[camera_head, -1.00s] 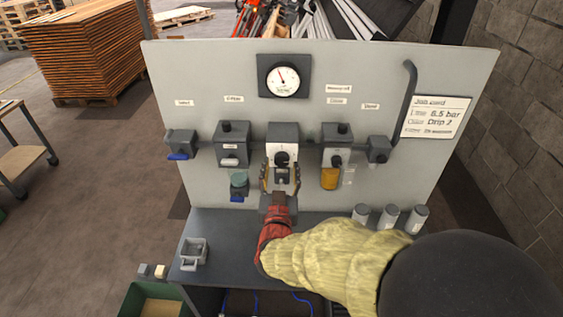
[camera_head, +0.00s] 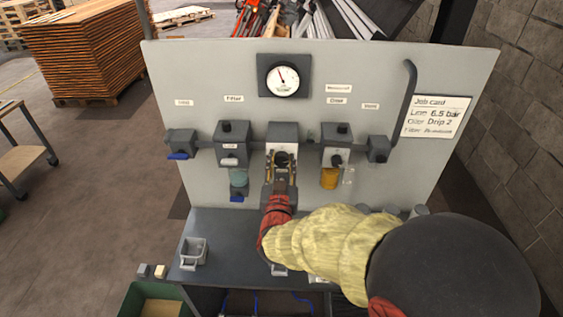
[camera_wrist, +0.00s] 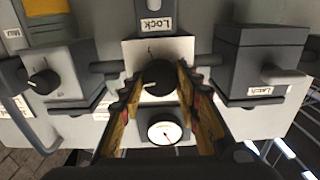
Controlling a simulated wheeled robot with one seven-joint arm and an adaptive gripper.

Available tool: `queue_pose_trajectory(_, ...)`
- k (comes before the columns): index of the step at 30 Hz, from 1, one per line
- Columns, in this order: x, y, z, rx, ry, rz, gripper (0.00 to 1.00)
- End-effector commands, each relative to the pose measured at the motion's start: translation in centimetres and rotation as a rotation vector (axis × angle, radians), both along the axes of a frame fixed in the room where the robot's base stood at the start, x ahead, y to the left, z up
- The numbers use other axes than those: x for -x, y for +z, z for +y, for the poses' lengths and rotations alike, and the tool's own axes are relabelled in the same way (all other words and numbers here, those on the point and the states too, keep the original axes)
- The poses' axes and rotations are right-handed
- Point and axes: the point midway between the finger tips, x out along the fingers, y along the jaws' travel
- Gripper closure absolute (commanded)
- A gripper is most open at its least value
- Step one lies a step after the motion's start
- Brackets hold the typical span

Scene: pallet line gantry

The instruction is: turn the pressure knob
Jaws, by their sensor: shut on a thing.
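The black pressure knob (camera_wrist: 158,78) sits on the white face of the middle regulator unit (camera_head: 283,133). In the wrist view a small round gauge (camera_wrist: 164,130) shows beside the knob. My gripper (camera_head: 282,165) is in front of the regulator, with its fingers (camera_wrist: 158,88) closed on either side of the knob. In the head view the gripper partly hides the knob (camera_head: 282,158). The large panel gauge (camera_head: 283,79) above has its needle pointing up and slightly left.
The filter unit (camera_head: 233,145) is left of the regulator. The oiler unit (camera_head: 337,145) with an amber bowl is right of it. A grey bin (camera_head: 193,254) stands on the bench (camera_head: 212,225) below.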

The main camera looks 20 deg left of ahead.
Motion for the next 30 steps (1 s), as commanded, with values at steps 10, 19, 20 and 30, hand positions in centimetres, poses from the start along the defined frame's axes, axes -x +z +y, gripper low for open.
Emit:
queue_pose_trajectory(10,0.01,0.00,0.02,0.000,0.000,0.000,0.92)
queue_pose_trajectory(19,0.01,-0.10,0.02,-0.028,0.001,0.006,0.93)
queue_pose_trajectory(20,0.00,-0.13,0.01,-0.038,0.001,0.008,0.93)
queue_pose_trajectory(30,-0.05,-0.46,-0.06,-0.257,0.001,0.058,0.93)
